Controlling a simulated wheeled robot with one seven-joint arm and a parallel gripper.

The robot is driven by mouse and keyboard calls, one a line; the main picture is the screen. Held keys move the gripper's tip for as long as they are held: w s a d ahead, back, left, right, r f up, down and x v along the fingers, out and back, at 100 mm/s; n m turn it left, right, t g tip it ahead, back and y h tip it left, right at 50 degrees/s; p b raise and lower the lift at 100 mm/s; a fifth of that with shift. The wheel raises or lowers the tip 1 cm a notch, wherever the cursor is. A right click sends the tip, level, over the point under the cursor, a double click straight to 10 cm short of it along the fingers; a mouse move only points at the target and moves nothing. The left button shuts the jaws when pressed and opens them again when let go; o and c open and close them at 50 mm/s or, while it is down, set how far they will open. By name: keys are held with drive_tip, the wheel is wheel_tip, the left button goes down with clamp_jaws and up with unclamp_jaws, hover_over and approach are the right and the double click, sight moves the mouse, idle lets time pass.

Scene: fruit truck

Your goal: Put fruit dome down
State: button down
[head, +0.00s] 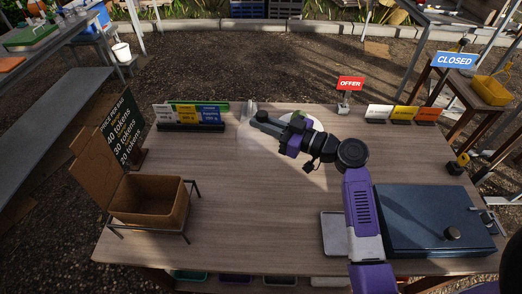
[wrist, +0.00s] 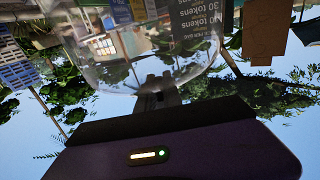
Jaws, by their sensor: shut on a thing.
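The fruit dome (wrist: 135,72) is a clear, see-through shell with a rounded rim, across the top of the wrist view. My gripper (wrist: 158,97) is shut on it at its near edge, where the dark fingers meet the glass. In the head view my gripper (head: 258,118) reaches left over the back middle of the wooden table (head: 230,190). The dome is only a faint clear shape (head: 250,108) around the fingertips there, so its height above the table is hard to tell. The wrist view appears upside down.
A pale round thing with green (head: 312,122) is partly hidden behind my wrist. Price cards (head: 190,115) and a red offer sign (head: 350,84) stand at the back. An open brown box (head: 148,203) is left, a dark blue case (head: 425,220) right. The table's middle front is clear.

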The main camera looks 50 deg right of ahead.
wheel_tip(320, 180, down, 11)
drive_tip(key=shift+r, duration=0.2)
drive_tip(key=shift+d+f, duration=0.1)
drive_tip(key=shift+f, duration=0.1)
drive_tip(key=c, duration=1.5)
unclamp_jaws()
drive_tip(key=shift+r, duration=0.1)
drive_tip(key=s+b, duration=0.1)
drive_tip(key=s, duration=0.3)
drive_tip(key=s+d+b, duration=0.1)
drive_tip(key=s, duration=0.3)
drive_tip(key=s+d+b, duration=0.1)
drive_tip(key=s, duration=0.2)
drive_tip(key=shift+s+r, duration=0.1)
drive_tip(key=shift+s, duration=0.3)
